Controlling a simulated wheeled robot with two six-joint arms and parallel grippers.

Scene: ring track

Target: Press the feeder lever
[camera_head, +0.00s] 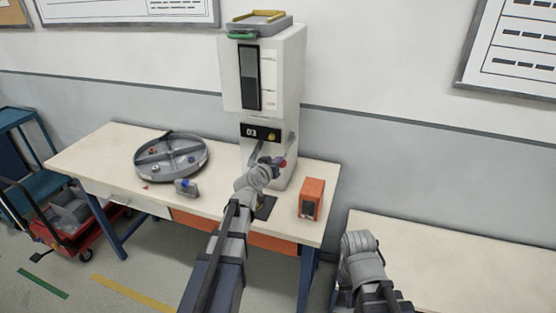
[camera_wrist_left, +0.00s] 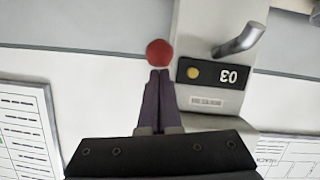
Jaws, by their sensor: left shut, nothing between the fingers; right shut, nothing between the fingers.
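The feeder (camera_head: 290,75) is a tall white machine on the bench, with a black "03" panel (camera_head: 260,133). The lever's round red knob (camera_head: 283,163) shows low at its right side, beside my left gripper (camera_head: 272,162). In the left wrist view, the red knob (camera_wrist_left: 158,53) is just beyond the tips of my shut, empty left gripper (camera_wrist_left: 159,74). I cannot tell whether they touch. The lever's arm is hidden. My right gripper (camera_head: 358,243) is shut and empty at the lower right, its fingers hard to make out.
A round grey divided tray (camera_head: 172,139) and a small grey part with a blue top (camera_head: 186,188) lie left on the bench. An orange box (camera_head: 311,199) stands right of the feeder. A second bench (camera_head: 450,250) at right looks clear.

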